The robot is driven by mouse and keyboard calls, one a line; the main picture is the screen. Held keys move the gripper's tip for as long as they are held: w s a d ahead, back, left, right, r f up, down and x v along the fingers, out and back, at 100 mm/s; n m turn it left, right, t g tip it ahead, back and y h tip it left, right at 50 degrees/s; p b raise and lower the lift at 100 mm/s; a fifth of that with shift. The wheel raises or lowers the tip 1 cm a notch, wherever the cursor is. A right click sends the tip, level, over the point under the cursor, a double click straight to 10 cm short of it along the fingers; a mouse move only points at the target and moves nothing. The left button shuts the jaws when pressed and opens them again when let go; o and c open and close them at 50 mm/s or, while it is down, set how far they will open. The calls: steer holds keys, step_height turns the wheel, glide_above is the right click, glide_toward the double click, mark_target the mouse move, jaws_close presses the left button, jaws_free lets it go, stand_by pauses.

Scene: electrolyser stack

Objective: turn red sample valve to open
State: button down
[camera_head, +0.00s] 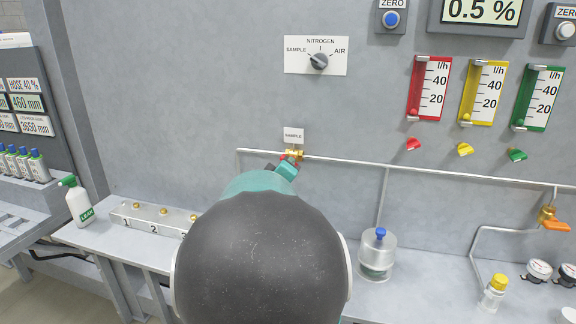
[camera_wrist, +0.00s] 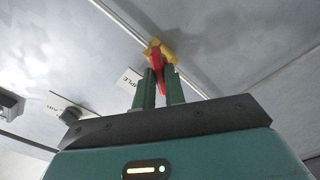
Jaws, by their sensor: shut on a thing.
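The sample valve has a brass body (camera_head: 295,154) on a thin horizontal pipe, under a small "SAMPLE" label (camera_head: 293,134). Its red handle (camera_wrist: 157,70) shows in the wrist view between the fingers, against the brass body (camera_wrist: 160,50). My gripper (camera_wrist: 158,84) is shut on the red handle, with one green finger on each side. In the head view my gripper (camera_head: 286,168) is at the valve, and my arm hides much of the area below it. Only a small bit of red shows there, so the handle's angle is hard to tell.
The pipe (camera_head: 440,172) runs right along the grey wall. Red (camera_head: 414,144), yellow (camera_head: 464,149) and green (camera_head: 516,155) knobs sit under the flowmeters. A jar with a blue cap (camera_head: 377,257) and a yellow-capped bottle (camera_head: 493,293) stand on the bench; an orange-handled valve (camera_head: 555,225) is at right.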

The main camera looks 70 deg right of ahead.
steer(key=shift+n, duration=1.3)
steer(key=n, duration=0.3)
steer(key=shift+n, duration=0.3)
steer(key=c, duration=1.9)
jaws_free()
steer(key=shift+n, duration=0.3)
steer(key=o, duration=0.6)
steer(key=a, duration=0.4)
steer(key=s+a, duration=0.1)
steer(key=a, duration=0.2)
